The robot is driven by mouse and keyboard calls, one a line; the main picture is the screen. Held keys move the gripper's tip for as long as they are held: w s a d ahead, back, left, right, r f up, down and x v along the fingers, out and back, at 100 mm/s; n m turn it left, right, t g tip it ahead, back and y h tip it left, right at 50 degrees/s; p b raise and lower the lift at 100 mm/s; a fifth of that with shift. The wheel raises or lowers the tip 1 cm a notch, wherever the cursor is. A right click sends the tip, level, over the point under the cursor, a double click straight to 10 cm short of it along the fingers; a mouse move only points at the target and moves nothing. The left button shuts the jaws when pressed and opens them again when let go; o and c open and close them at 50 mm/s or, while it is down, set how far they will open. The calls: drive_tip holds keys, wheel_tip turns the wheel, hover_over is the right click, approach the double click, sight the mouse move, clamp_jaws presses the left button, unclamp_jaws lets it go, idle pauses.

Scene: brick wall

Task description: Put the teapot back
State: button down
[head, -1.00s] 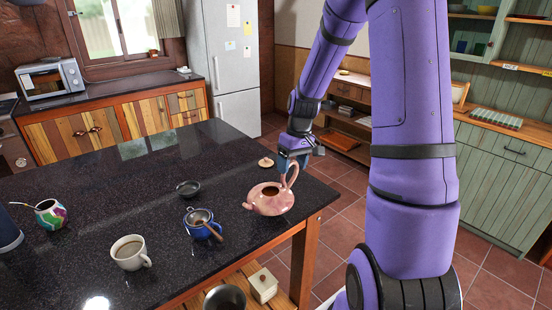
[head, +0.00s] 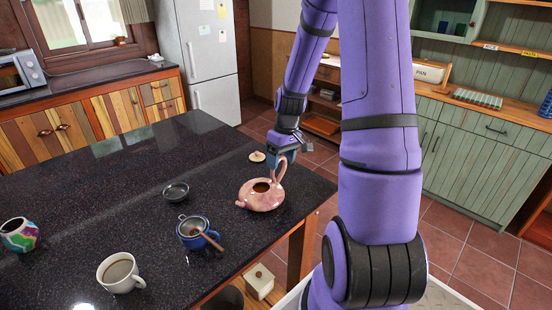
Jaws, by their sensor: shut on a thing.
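The pink teapot (head: 262,198) is at the right end of the dark speckled island counter (head: 120,200), upright, with its open top showing and its spout to the left. Its arched handle rises at the back right. My gripper (head: 279,166) reaches down from above and is shut on this handle. The fingertips are small in the picture and partly hidden. I cannot tell whether the base of the teapot touches the counter. A small pink lid (head: 257,156) with a knob lies on the counter just behind the teapot.
A blue cup (head: 198,234) with strainer and wooden-handled spoon, a small dark dish (head: 176,192), a white coffee mug (head: 120,272) and a colourful gourd cup (head: 19,235) stand left of the teapot. A white box (head: 260,282) sits below the counter. Green cabinets (head: 480,165) stand at right.

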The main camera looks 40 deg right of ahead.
drive_tip(key=shift+c, duration=0.9)
unclamp_jaws()
wheel_tip(320, 180, up, 11)
drive_tip(key=d, duration=0.2)
drive_tip(key=s+a+r+h, duration=0.1)
drive_tip(key=s+a+r, duration=0.1)
drive_tip(key=a+r, duration=0.55)
drive_tip(key=s+a+r+t, duration=0.2)
drive_tip(key=s+a+r, duration=0.2)
drive_tip(key=s+a, duration=0.2)
drive_tip(key=s+a+r+t+h, duration=0.1)
drive_tip(key=s+a+r+t, duration=0.2)
drive_tip(key=s, duration=0.8)
drive_tip(key=a+r, duration=0.2)
drive_tip(key=a, duration=0.2)
drive_tip(key=shift+a, duration=0.25)
